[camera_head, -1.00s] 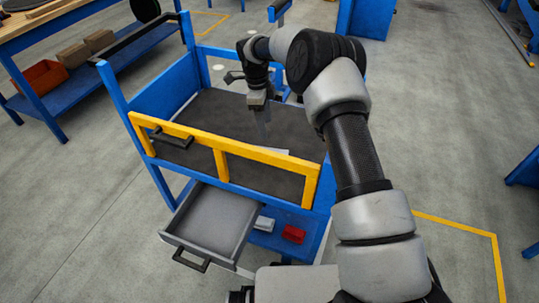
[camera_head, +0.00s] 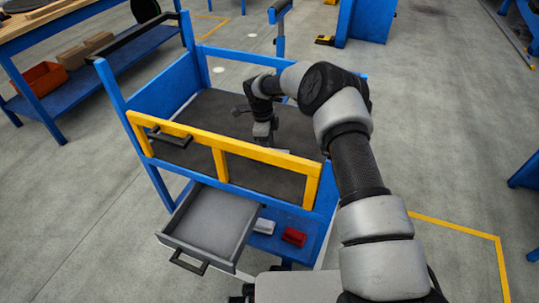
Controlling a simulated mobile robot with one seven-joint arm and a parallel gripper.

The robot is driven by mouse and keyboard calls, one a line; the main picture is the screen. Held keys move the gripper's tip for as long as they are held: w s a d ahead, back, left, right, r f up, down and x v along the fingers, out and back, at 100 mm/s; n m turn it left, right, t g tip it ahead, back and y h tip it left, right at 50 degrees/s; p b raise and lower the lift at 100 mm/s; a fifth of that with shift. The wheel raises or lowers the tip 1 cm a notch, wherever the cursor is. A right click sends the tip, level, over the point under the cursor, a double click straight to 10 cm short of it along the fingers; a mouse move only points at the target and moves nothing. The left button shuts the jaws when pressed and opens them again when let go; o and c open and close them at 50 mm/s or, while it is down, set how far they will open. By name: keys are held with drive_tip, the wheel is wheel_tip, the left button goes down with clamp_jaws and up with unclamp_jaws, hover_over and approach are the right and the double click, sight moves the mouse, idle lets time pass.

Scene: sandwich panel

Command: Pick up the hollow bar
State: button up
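My gripper (camera_head: 265,143) points down into the blue cart (camera_head: 160,91), low over its dark top tray, just behind the yellow front rail (camera_head: 245,152). The yellow rail hides the fingertips, so I cannot tell whether they are open or shut. A thin light grey sliver shows beside the gripper at the rail; it may be part of the hollow bar, but too little shows to be sure. No other bar is visible in the tray.
A grey drawer (camera_head: 213,222) stands open at the cart's front. A red block (camera_head: 294,237) and a light grey block (camera_head: 264,226) lie on the blue lower shelf. A workbench (camera_head: 50,18) with an orange bin (camera_head: 40,78) is at the left. The floor at right is mostly clear.

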drive_tip(key=c, duration=1.3)
drive_tip(key=shift+r, duration=0.15)
